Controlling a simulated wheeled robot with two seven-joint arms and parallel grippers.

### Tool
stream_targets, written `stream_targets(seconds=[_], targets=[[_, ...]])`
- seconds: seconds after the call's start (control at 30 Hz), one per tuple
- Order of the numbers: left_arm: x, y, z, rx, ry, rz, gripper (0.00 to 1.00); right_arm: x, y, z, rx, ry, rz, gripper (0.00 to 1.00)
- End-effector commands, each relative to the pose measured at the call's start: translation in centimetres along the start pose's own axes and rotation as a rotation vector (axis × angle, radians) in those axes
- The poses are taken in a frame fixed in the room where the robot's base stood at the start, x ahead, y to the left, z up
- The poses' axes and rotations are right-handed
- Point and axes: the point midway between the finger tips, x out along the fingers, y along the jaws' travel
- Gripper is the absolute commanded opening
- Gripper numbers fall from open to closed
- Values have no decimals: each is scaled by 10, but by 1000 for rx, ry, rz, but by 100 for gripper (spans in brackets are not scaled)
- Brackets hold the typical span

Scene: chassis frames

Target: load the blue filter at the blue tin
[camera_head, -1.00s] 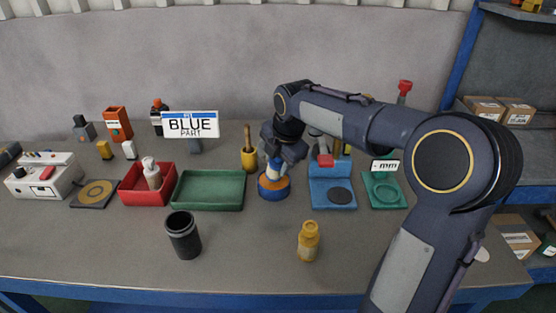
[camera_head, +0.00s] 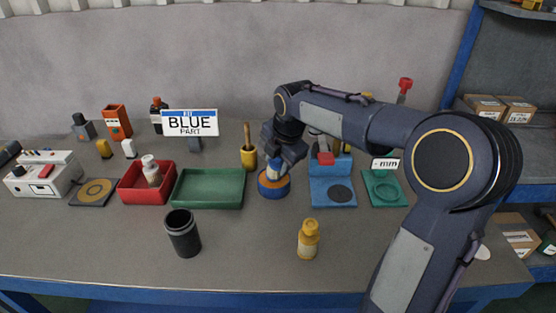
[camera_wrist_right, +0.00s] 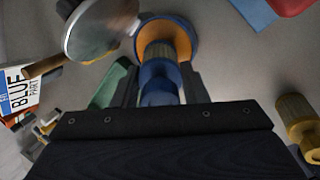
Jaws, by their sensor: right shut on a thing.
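The blue tin (camera_head: 264,190) is a low round blue can with an orange top, standing mid-table; it also shows at the top of the wrist view (camera_wrist_right: 189,28). My right gripper (camera_head: 276,172) is right above the tin, its fingers pointing down. It is shut on the blue filter (camera_wrist_right: 160,78), a blue cylinder with a ribbed tan end. In the wrist view the ribbed end meets the orange top near its middle; whether it touches or sits inside I cannot tell. In the head view the gripper mostly hides the filter. My left gripper is out of view.
A "BLUE PART" sign (camera_head: 189,123) stands behind. A green tray (camera_head: 208,202) and a red bin (camera_head: 130,196) lie left, a blue fixture (camera_head: 333,204) right. A black cup (camera_head: 183,235) and a yellow bottle (camera_head: 308,240) stand in front, with clear table between.

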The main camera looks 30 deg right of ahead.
Motion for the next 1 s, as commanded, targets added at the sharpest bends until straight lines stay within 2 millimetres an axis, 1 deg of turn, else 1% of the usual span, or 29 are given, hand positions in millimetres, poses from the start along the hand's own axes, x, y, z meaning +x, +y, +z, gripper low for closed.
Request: stream_targets(seconds=[0.5,1.0], targets=[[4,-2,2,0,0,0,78,6,-2,0,0,0,0,17],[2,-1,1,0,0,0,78,6,-2,0,0,0,0,17]])
